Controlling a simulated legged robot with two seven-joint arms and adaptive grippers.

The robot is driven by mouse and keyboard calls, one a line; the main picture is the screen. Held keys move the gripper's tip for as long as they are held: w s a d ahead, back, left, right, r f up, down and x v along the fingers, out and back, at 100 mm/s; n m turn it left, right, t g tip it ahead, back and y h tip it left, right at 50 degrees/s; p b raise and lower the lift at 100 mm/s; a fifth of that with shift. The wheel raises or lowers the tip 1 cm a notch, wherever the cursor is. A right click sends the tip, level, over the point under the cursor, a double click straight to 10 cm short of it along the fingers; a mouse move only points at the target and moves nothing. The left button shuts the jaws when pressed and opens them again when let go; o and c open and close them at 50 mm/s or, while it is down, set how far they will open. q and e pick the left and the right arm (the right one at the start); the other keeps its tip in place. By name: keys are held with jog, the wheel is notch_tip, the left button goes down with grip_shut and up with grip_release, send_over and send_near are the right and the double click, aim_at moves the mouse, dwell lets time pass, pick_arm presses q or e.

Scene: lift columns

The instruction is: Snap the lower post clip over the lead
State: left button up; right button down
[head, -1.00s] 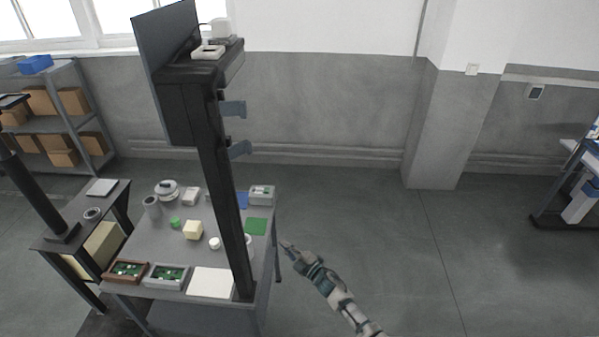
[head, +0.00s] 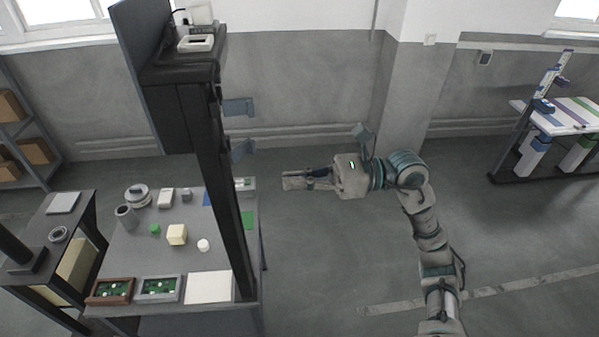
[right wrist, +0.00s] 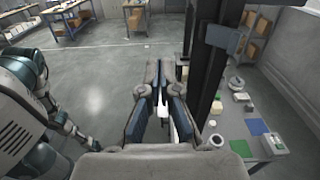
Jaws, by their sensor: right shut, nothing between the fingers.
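A tall black post (head: 222,190) stands at the table, with two blue-grey clips on its right side. The upper clip (head: 238,107) and the lower post clip (head: 242,150) both stick out from the post as flaps. A clip also shows on the post in the right wrist view (right wrist: 222,38); I cannot tell which one. My right gripper (head: 286,181) is shut and empty, pointing left, below and to the right of the lower clip and apart from it. I cannot make out the lead along the post. My left gripper is out of view.
The grey table (head: 130,255) holds several small items, two trays of green boards and a white plate (head: 210,287). A dark side stand (head: 50,235) is at the left. A bench with coloured strips (head: 565,116) stands far right. The floor right of the table is clear.

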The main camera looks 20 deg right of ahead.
jog(key=w+p+x, duration=0.2)
jog(key=p+x, duration=0.2)
jog(key=x, duration=0.5)
jog(key=shift+w+b+v, duration=0.2)
jog(key=shift+b+v, duration=1.3)
jog(key=shift+v, duration=2.15)
jog(key=w, duration=0.2)
jog(key=w+d, duration=0.1)
jog(key=w, duration=0.1)
jog(key=w+p, duration=0.1)
jog(key=w, duration=0.2)
jog(key=shift+w+d, duration=0.1)
jog(key=shift+d, duration=0.3)
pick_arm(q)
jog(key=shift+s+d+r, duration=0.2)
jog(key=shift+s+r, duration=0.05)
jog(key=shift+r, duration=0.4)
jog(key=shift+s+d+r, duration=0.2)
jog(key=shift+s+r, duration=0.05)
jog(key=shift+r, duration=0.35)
pick_arm(e)
jog(key=shift+w+a, duration=0.1)
jog(key=shift+w, duration=0.1)
